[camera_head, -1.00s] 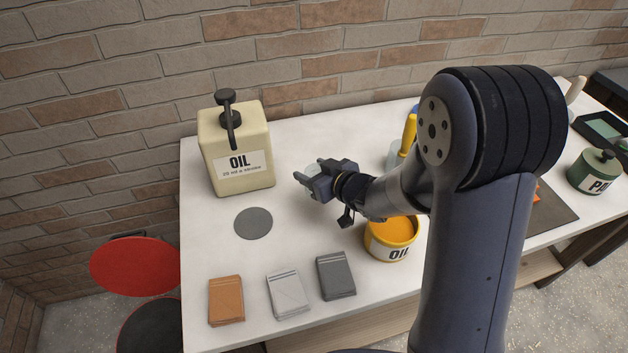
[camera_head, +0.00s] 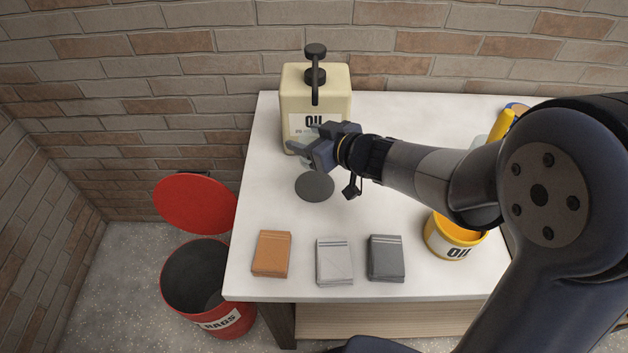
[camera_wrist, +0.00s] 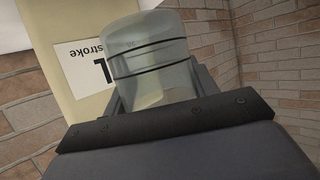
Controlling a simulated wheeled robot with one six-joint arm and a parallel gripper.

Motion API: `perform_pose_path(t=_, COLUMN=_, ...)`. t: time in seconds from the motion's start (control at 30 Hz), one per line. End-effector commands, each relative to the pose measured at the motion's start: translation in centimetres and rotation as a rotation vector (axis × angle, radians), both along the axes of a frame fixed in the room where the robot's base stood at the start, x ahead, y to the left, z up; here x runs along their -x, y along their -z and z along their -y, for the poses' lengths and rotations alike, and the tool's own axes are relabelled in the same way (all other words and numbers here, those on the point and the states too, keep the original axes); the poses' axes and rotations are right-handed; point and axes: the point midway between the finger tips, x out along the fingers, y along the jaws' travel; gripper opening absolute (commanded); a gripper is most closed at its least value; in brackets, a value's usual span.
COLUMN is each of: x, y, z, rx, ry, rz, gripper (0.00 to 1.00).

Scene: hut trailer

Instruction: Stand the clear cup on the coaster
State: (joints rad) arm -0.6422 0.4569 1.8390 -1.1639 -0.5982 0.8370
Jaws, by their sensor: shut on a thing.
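The clear cup (camera_wrist: 150,62) is see-through with dark bands around it and sits between the jaws of my gripper in the wrist view. My gripper (camera_head: 300,153) is shut on the cup and holds it in front of the cream oil can (camera_head: 333,92). In the head view the cup is mostly hidden by the gripper. The coaster (camera_head: 314,187) is a dark grey disc lying flat and bare on the white table, just below my gripper in the picture. I cannot tell the cup's exact height above the table.
Orange (camera_head: 272,254), light grey (camera_head: 334,261) and dark grey (camera_head: 386,258) cloth stacks lie along the front edge. A yellow oil tin (camera_head: 452,238) stands to the right, under my arm. A red bin (camera_head: 205,285) with its lid up stands left of the table (camera_head: 258,205).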

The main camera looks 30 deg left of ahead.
Motion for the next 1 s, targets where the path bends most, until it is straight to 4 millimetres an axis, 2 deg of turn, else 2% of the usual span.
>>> perform_pose_path(t=0.03, x=0.1, y=1.6, z=0.0, rx=0.003, ry=-0.001, rz=-0.006, gripper=0.31)
perform_pose_path(t=0.13, x=0.0, y=3.5, z=0.0, rx=0.003, ry=0.0, rz=-0.006, gripper=0.31)
perform_pose_path(t=0.37, x=0.0, y=5.8, z=0.0, rx=0.002, ry=0.001, rz=-0.003, gripper=0.31)
perform_pose_path(t=0.57, x=0.0, y=8.6, z=0.0, rx=0.003, ry=0.001, rz=-0.004, gripper=0.31)
perform_pose_path(t=1.0, x=0.0, y=9.4, z=0.0, rx=0.001, ry=0.001, rz=-0.001, gripper=0.31)
